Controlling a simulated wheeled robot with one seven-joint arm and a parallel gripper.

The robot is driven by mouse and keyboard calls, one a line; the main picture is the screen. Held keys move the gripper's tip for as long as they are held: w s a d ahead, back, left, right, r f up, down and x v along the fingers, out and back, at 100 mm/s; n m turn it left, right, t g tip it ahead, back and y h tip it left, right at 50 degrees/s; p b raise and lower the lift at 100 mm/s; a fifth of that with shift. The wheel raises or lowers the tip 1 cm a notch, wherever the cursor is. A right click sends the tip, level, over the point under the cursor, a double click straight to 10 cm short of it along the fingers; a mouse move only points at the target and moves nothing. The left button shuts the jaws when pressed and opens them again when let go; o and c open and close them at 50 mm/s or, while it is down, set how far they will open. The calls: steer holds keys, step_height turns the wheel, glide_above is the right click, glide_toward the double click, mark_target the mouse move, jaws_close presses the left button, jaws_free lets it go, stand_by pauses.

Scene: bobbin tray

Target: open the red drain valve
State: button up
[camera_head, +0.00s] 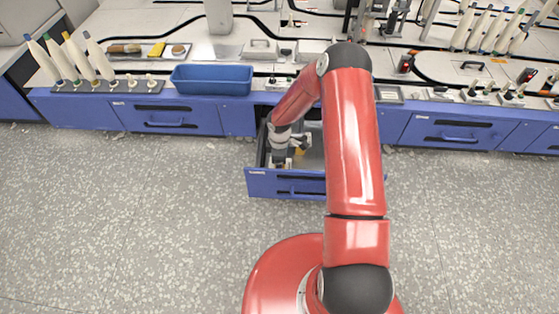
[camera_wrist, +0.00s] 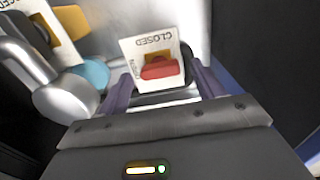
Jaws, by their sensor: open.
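The red drain valve (camera_wrist: 160,68) is a small red handle on a white plate (camera_wrist: 133,48) marked CLOSED, in the wrist view. My gripper (camera_wrist: 160,80) is open, with one purple finger on each side of the valve. I cannot tell whether the fingers touch it. In the head view my gripper (camera_head: 279,162) reaches down into an open blue drawer (camera_head: 262,186); the red valve cannot be made out there.
A yellow handle (camera_wrist: 70,20) on another white plate, a light blue round part (camera_wrist: 95,72) and a grey metal part (camera_wrist: 65,98) are left of the valve. Dark drawer walls stand close by. A blue bin (camera_head: 212,80) sits on the worktop (camera_head: 225,48); the floor is clear.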

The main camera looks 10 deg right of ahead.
step_height(320, 180, up, 7)
steer(key=shift+r+p, duration=0.15)
steer(key=shift+p, duration=0.2)
steer(key=shift+r, duration=0.1)
stand_by(0.3)
steer(key=s+d+r+m+t+h+p, duration=0.1)
steer(key=s+r+m, duration=0.3)
steer(key=r, duration=1)
steer(key=s+d+r+m+t+h, duration=0.1)
steer(key=s+r+m, duration=0.3)
steer(key=r, duration=1)
steer(key=s+a+r+m+t+y, duration=0.1)
steer(key=s+r+m, duration=0.2)
steer(key=s+r, duration=0.3)
steer(key=s+a+r+m+t+y+p, duration=0.1)
steer(key=s+r, duration=0.5)
steer(key=s, duration=0.8)
steer(key=shift+s+a+m+t+p, duration=0.2)
steer(key=shift+s+m+t+p, duration=0.15)
steer(key=shift+m+t, duration=0.7)
steer(key=shift+m+g, duration=0.25)
